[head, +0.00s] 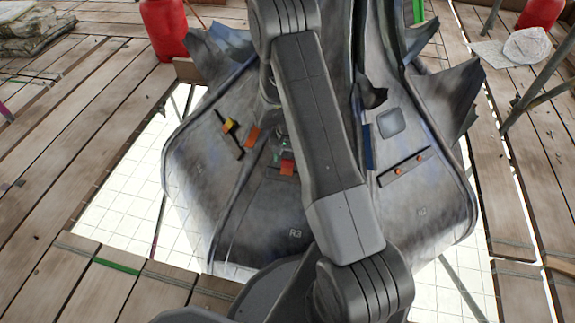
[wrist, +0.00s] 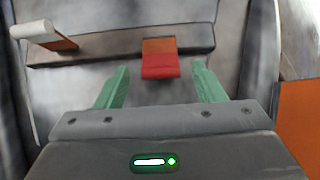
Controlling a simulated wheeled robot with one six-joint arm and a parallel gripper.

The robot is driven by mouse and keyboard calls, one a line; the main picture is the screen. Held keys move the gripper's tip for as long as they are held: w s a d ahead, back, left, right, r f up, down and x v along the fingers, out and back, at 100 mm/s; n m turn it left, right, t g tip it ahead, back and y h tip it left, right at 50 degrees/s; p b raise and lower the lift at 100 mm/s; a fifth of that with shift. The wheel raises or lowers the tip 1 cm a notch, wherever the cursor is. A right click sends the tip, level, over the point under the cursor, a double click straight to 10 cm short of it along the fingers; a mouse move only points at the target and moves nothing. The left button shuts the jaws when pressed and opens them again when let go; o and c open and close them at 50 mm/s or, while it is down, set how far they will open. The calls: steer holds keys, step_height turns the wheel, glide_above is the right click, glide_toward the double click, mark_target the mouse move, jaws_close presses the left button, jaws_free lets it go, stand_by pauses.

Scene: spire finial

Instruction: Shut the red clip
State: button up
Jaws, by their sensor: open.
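The red clip (wrist: 160,66) is ahead of my gripper in the wrist view, on a dark bar (wrist: 110,50) fixed to the grey metal panel. An orange piece (wrist: 158,46) adjoins its upper edge. The red part seems to stick out from the bar towards me; its exact angle is hard to tell. My gripper (wrist: 161,80) is open, its green fingers on either side of and below the clip, with nothing between them. In the head view the red clip (head: 288,167) shows beside my arm, and my arm hides much of the gripper.
A white-ended lever (wrist: 35,30) on an orange strip sticks out at the bar's left end. In the head view, a yellow piece (head: 230,125) is on the left panel, and a bar with orange bits (head: 405,166) is on the right panel. Jagged metal leaves (head: 462,85) jut out at right.

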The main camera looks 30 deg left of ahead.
mark_target(288, 161)
steer(key=shift+f+b, duration=0.3)
steer(key=shift+f, duration=1.4)
steer(key=c, duration=1)
steer(key=shift+w+g+p, duration=0.3)
steer(key=shift+g+p, duration=0.15)
steer(key=shift+g, duration=0.05)
steer(key=shift+w+a+f+g+h, duration=0.15)
steer(key=shift+w+f+g+h, duration=0.2)
steer(key=shift+g, duration=0.5)
steer(key=shift+w+a+f+g+h, duration=0.15)
steer(key=shift+w+f+g+h, duration=0.15)
steer(key=shift+g, duration=0.55)
steer(key=shift+r, duration=0.1)
steer(key=o, duration=1)
